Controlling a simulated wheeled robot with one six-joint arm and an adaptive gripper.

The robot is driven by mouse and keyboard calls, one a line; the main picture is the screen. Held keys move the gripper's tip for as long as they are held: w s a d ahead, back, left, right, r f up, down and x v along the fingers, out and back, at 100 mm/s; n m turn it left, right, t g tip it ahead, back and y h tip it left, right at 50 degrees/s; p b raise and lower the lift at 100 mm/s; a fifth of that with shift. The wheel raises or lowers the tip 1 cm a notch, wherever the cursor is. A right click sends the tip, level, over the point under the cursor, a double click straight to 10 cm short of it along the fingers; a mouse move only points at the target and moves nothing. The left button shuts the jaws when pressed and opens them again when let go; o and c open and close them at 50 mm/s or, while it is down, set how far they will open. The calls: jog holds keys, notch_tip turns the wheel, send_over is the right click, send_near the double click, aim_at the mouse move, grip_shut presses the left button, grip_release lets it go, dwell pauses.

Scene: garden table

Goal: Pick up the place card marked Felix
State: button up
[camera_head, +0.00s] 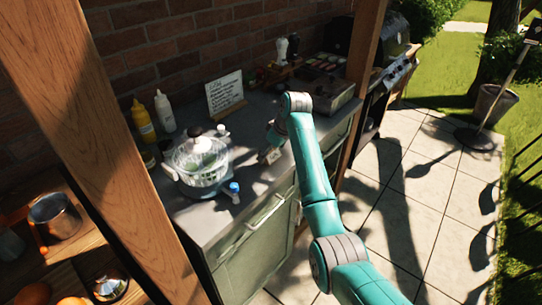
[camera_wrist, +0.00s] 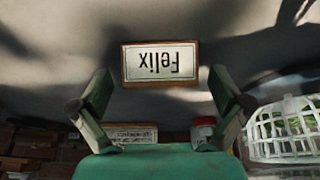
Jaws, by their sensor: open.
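The place card (camera_wrist: 160,63) has a wooden frame and a white face marked "Felix", which reads upside down in the wrist view. It lies on the grey counter, just beyond my gripper's fingertips and roughly centred between them. My gripper (camera_wrist: 160,94) is open, with one green finger on each side and nothing between them. In the head view, a small pale piece (camera_head: 273,155) on the counter below my gripper (camera_head: 268,146) looks like the card, but its text is too small to read there.
A clear-domed container (camera_head: 201,160) stands left of my gripper; its white basket (camera_wrist: 290,130) shows at right in the wrist view. A blue-capped bottle (camera_head: 233,192) is near the counter's front edge. A written sign (camera_head: 225,92) and squeeze bottles (camera_head: 164,112) stand at the back.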

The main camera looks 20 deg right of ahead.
jog(key=c, duration=1.1)
jog(key=shift+r, duration=0.1)
